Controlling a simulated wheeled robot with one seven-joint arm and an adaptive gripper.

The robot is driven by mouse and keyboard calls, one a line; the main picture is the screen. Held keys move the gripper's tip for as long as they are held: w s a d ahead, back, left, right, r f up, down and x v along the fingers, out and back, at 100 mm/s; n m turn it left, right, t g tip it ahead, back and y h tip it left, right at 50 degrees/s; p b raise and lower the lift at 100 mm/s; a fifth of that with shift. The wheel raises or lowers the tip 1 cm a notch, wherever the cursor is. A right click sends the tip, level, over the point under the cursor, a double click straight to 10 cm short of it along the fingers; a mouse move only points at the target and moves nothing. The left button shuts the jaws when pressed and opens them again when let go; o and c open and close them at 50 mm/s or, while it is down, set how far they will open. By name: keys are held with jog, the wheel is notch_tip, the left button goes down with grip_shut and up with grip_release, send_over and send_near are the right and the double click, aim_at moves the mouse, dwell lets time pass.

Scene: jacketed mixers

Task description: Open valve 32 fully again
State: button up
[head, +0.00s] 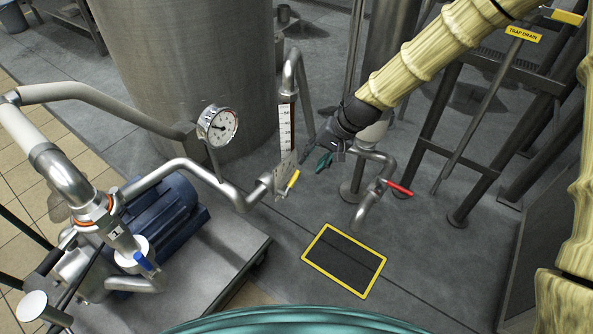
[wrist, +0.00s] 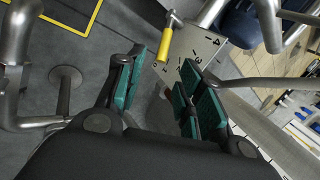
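No tag reading 32 is legible, so I cannot tell by label which valve it is. A valve lever with a yellow grip (head: 293,181) sits at the pipe beside the sight gauge; the yellow grip also shows in the wrist view (wrist: 165,43), just beyond my fingertips. A pale plate with numbers (wrist: 206,48) lies behind it. My gripper (head: 316,160) is just right of this lever in the head view. In the wrist view my gripper (wrist: 164,76) is open, its teal pads apart with nothing between them. The lever's pivot is not clear.
A red-handled valve (head: 398,187) stands right of my gripper, and a blue-handled one (head: 144,261) is on the pump at left. The sight gauge (head: 286,130), dial gauge (head: 217,125) and steel tank (head: 190,70) are close by. A yellow-framed floor grate (head: 345,260) lies in front.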

aim_at(298, 173)
jog(key=b+x, duration=0.3)
jog(key=x, duration=0.7)
jog(key=shift+w+a+f+b, duration=0.15)
jog(key=shift+w+a+b, duration=0.05)
jog(key=shift+a+b, duration=0.1)
grip_shut()
